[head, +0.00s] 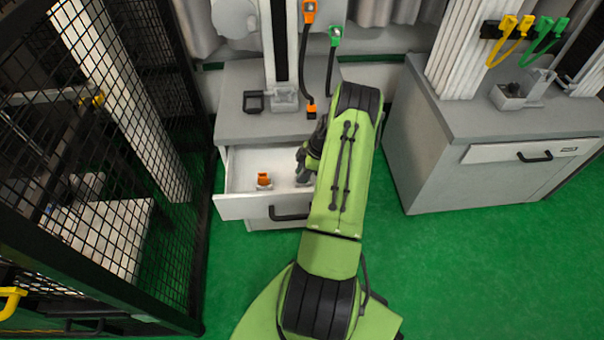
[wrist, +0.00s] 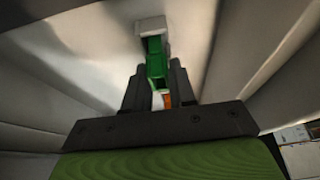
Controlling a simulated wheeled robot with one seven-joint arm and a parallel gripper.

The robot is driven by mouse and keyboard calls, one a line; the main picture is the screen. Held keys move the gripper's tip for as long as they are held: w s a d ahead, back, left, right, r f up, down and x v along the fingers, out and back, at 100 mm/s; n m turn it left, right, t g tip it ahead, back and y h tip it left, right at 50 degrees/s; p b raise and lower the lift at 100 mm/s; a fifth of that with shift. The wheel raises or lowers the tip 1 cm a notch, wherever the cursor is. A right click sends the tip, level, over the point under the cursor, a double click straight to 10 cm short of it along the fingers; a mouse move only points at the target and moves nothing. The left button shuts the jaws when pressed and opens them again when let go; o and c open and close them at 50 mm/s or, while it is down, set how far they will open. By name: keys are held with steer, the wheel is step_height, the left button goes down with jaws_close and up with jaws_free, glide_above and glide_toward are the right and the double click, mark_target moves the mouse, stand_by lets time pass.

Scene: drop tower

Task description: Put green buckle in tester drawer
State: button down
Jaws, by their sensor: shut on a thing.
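The tester drawer (head: 245,207) is pulled open below the grey counter on the left. My gripper (head: 303,165) is over the right part of the open drawer, partly hidden behind my own arm. In the wrist view my gripper (wrist: 157,78) is shut on a green buckle (wrist: 155,52), which sticks out beyond the fingertips with a pale piece at its far end. The held buckle cannot be made out in the head view. An orange buckle (head: 264,179) stands inside the drawer, left of my gripper.
A green buckle (head: 335,35) and an orange one (head: 309,10) hang on dark straps above the counter (head: 235,120). A second cabinet (head: 440,150) stands to the right. A black mesh fence (head: 140,100) runs along the left. Green floor is clear at lower right.

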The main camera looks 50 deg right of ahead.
steer(key=shift+f, duration=0.1)
steer(key=c, duration=0.9)
jaws_free()
steer(key=shift+c, duration=0.2)
steer(key=p+v, duration=0.3)
steer(key=v, duration=0.9)
steer(key=w+a+r+m+h, duration=0.1)
steer(key=w+a+r+m, duration=0.15)
steer(key=a+r, duration=0.85)
steer(key=w+a+r+m+h, duration=0.15)
steer(key=w+a+r, duration=0.25)
steer(key=a+r, duration=0.7)
steer(key=s+a+r+m+t, duration=0.1)
steer(key=s+a+r+m, duration=0.1)
steer(key=s+a, duration=0.5)
steer(key=s+a+r+m+t, duration=0.1)
steer(key=s+a+r+m, duration=0.1)
steer(key=s+a, duration=0.6)
steer(key=shift+s+a+r, duration=0.25)
steer(key=shift+a+r, duration=0.2)
steer(key=shift+r, duration=0.35)
